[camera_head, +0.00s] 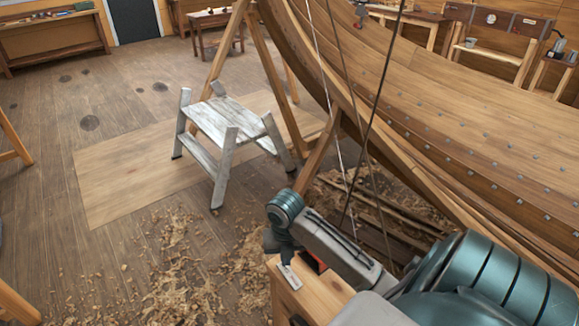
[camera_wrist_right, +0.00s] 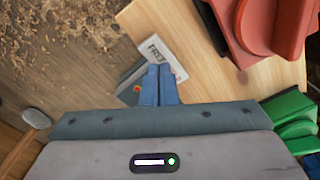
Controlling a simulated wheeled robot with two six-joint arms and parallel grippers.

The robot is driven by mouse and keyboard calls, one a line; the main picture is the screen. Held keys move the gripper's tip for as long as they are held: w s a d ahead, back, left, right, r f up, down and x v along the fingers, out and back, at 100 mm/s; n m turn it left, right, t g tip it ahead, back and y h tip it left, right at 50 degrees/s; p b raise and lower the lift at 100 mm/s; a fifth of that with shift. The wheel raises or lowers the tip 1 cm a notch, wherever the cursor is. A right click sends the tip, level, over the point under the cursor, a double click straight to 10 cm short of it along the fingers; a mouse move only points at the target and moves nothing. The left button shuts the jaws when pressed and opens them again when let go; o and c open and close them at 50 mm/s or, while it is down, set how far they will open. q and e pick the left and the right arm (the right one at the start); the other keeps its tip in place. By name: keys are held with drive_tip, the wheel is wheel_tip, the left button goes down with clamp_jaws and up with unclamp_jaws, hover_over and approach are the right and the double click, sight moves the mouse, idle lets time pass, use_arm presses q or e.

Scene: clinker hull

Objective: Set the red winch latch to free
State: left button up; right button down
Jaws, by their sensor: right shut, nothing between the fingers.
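The red winch (camera_wrist_right: 285,25) is at the upper right of the right wrist view, on a pale wooden top. In the head view, only a bit of red (camera_head: 314,262) shows behind my arm. A white plate lettered "FREE", partly covered (camera_wrist_right: 155,48), lies just beyond my fingertips. It also shows in the head view (camera_head: 291,278). A dark grey piece with an orange-red dot (camera_wrist_right: 136,89) is beside my fingers; I cannot tell if it is the latch. My right gripper (camera_wrist_right: 160,72) is shut and empty, over the plate's near edge. My left gripper is not in view.
Green parts (camera_wrist_right: 296,125) stand at the right edge of the wrist view. The wooden top (camera_head: 325,295) is right of the shaving-strewn floor. A whitish step stool (camera_head: 215,125) stands beyond it. The planked hull (camera_head: 450,110) rises on the right, with ropes hanging before it.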

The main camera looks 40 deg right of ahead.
sight(286, 270)
drive_tip(key=shift+f+b, duration=0.9)
drive_tip(key=shift+f, duration=0.9)
idle(0.4)
drive_tip(key=shift+r, duration=0.15)
wheel_tip(286, 270, up, 7)
drive_tip(key=p, duration=0.7)
idle(0.4)
